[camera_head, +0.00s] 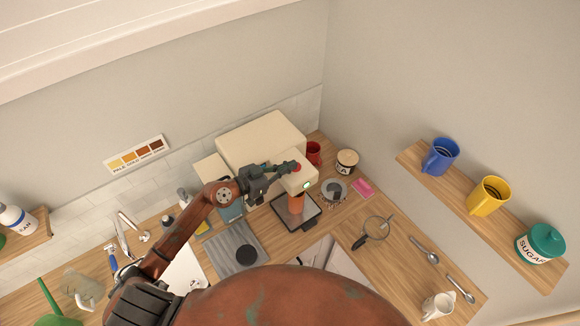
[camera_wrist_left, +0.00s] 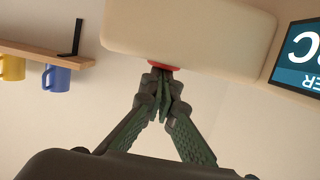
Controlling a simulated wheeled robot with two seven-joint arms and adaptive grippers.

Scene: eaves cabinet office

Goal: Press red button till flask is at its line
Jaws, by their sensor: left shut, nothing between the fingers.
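The cream dispenser (camera_head: 262,140) stands in the back corner of the counter. Its red button (camera_head: 298,167) is on the front of the overhanging head. My left gripper (camera_head: 287,168) is shut and empty, with its fingertips at the button. In the left wrist view the fingertips (camera_wrist_left: 161,80) meet the lower edge of the red button (camera_wrist_left: 163,65); how far it is pressed I cannot tell. A flask with orange-brown liquid (camera_head: 295,204) stands under the head on a dark tray (camera_head: 309,219). Its line and exact level are too small to make out. My right gripper is not in view.
A red mug (camera_head: 313,152) and a lidded jar (camera_head: 346,162) stand right of the dispenser. A magnifying glass (camera_head: 375,228) and spoons lie on the right counter. A colour chart (camera_head: 136,154) hangs on the wall. A shelf with mugs (camera_head: 489,196) is at right.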

